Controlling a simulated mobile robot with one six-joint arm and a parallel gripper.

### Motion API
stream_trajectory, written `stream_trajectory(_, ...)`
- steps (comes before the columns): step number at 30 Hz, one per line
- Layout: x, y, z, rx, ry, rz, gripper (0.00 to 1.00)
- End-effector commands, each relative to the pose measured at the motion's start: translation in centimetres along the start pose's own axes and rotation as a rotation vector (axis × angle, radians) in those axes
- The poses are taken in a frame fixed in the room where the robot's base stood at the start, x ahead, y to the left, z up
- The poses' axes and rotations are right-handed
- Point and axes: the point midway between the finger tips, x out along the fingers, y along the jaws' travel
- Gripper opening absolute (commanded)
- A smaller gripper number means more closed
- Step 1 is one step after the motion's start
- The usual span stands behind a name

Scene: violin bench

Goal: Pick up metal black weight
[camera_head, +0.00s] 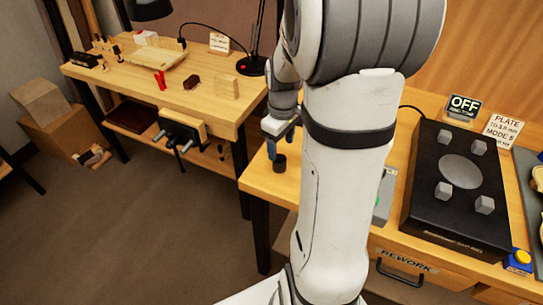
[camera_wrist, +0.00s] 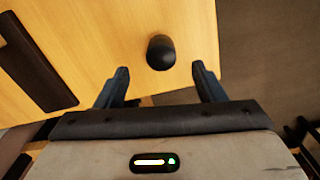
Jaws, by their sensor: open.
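The metal black weight (camera_head: 279,163) is a small dark cylinder on the wooden bench top near its left front corner in the head view. In the wrist view the weight (camera_wrist: 161,52) stands just beyond and between the two fingertips. My gripper (camera_head: 271,146) is above and beside it in the head view, partly hidden behind my arm. In the wrist view my gripper (camera_wrist: 159,72) is open, with a dark finger on each side and nothing held between them. I cannot tell the exact height of the fingertips above the bench.
A black plate device (camera_head: 460,171) with several grey blocks stands on the right bench. An OFF sign (camera_head: 464,106) is behind it. The left bench (camera_head: 150,85) holds a lamp, a red item and small blocks. In the wrist view a dark strip (camera_wrist: 35,65) lies left.

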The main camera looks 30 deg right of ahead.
Motion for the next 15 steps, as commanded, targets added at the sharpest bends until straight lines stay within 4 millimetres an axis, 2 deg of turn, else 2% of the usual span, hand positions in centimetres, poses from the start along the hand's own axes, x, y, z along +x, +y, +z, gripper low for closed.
stream_trajectory(15, 6.5, -0.2, -0.1, 0.002, -0.001, -0.002, 0.63)
